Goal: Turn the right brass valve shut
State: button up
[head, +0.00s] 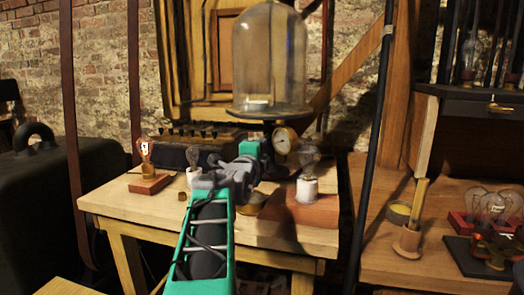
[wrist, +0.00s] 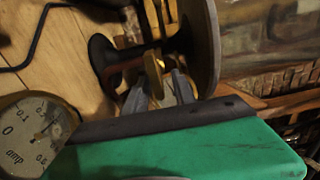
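In the wrist view a flat brass valve handle (wrist: 153,72) stands out beside the dark stand under a round plate. My gripper (wrist: 160,92) shows its two grey fingertips spread apart, one on each side of the handle's near end. The fingers look wider apart than the handle, and I cannot tell if either touches it. In the head view my gripper (head: 262,147) is below the bell jar (head: 270,55) and its plate (head: 268,114). My own arm hides the valve there, so I cannot make out a second valve.
A round gauge (head: 285,140) stands just right of my gripper; a gauge dial (wrist: 30,135) fills the wrist view's lower left. A bulb on a white socket (head: 307,188) stands to the right. The wooden table (head: 150,208) is clear at front left. A dark pole (head: 372,130) rises on the right.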

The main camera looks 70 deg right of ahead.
jog(key=s+a, duration=0.1)
jog(key=a, duration=0.6)
jog(key=shift+p, duration=0.35)
jog(key=shift+s, duration=0.1)
jog(key=w+a+r+n+t+y+p, duration=0.1)
jog(key=w+a+n+t+y+p, duration=0.3)
jog(key=w+a+n+p, duration=0.65)
jog(key=w+a+n+t+y+p, duration=0.1)
jog(key=w+a+n+y+p, duration=0.65)
jog(key=a, duration=0.55)
jog(key=s+a+n+g+y+p, duration=0.2)
jog(key=a+n+p, duration=0.6)
jog(key=a, duration=0.6)
jog(key=s+a+n+g+y+p, duration=0.2)
jog(key=s+a+n+y+p, duration=0.2)
jog(key=a, duration=0.9)
jog(key=s+r+n+p, duration=0.1)
jog(key=s+n+p, duration=0.1)
jog(key=n+p, duration=0.2)
jog(key=shift+s+a+n+g, duration=0.3)
jog(key=shift+s+a, duration=0.1)
